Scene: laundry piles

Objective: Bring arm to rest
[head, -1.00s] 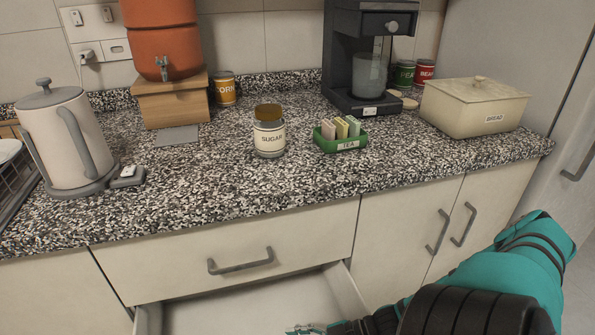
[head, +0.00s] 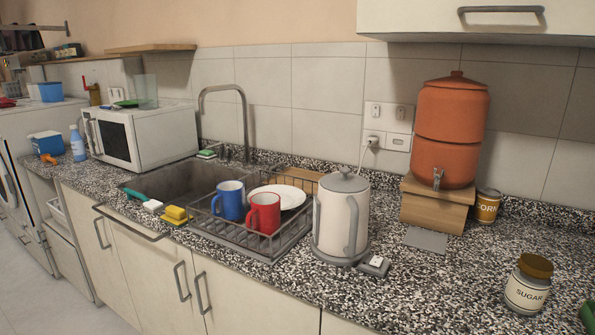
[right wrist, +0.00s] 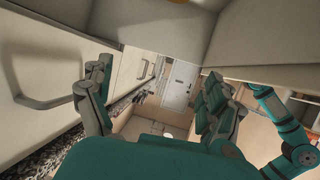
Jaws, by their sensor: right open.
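My right gripper (right wrist: 158,72) is in the right wrist view, with its two fingers spread wide apart and nothing between them. It is beside pale cabinet fronts, and a grey handle (right wrist: 48,100) is left of its left finger. A teal arm (right wrist: 282,125), which looks like my other arm, shows at the right edge of that view; its gripper cannot be made out.
The speckled counter (head: 400,290) holds a dish rack with a blue mug (head: 229,200) and red mug (head: 263,213), a kettle (head: 341,215), an orange dispenser (head: 450,130) and a sugar jar (head: 527,285). A microwave (head: 145,135) stands beyond the sink.

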